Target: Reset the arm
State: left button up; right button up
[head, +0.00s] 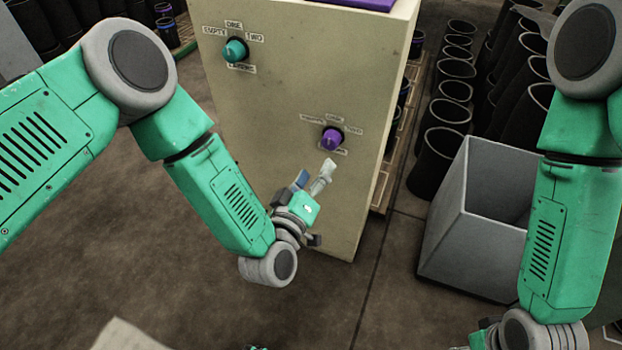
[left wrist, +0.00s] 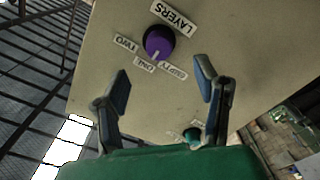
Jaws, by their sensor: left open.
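My left arm (head: 228,195) reaches in from the left. Its gripper (head: 314,174) is open and empty, just below the purple knob (head: 332,138) on the beige cabinet's face. In the left wrist view the fingers (left wrist: 162,82) stand wide apart, and the purple knob (left wrist: 158,44) is beyond them, not between them. Its pale mark appears to face the ONE label.
The beige cabinet (head: 275,110) also bears a teal knob (head: 235,50) at upper left. An open grey bin (head: 455,235) stands at right. Several black sleeves (head: 441,150) stand behind it. Bare floor (head: 180,285) lies in front of the cabinet.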

pick_arm(q)
jog(key=shift+v, duration=1.2)
jog(key=s+a+f+m+g+y, duration=0.2)
jog(key=s+a+f+m+g, duration=0.1)
jog(key=s+a+f+g, duration=0.55)
jog(key=s+a+f+m+g+y, duration=0.25)
jog(key=s+a+f+g, duration=0.3)
jog(key=s+a, duration=0.5)
jog(key=s+a+r+g+y, duration=0.1)
jog(key=s+a+g, duration=0.2)
jog(key=s+a, duration=0.45)
notch_tip(320, 180, up, 12)
jog(key=s+d+p, duration=0.1)
jog(key=p, duration=1.1)
jog(key=shift+s+d+f, duration=0.15)
jog(key=shift+d+f, duration=0.05)
jog(key=shift+d, duration=0.2)
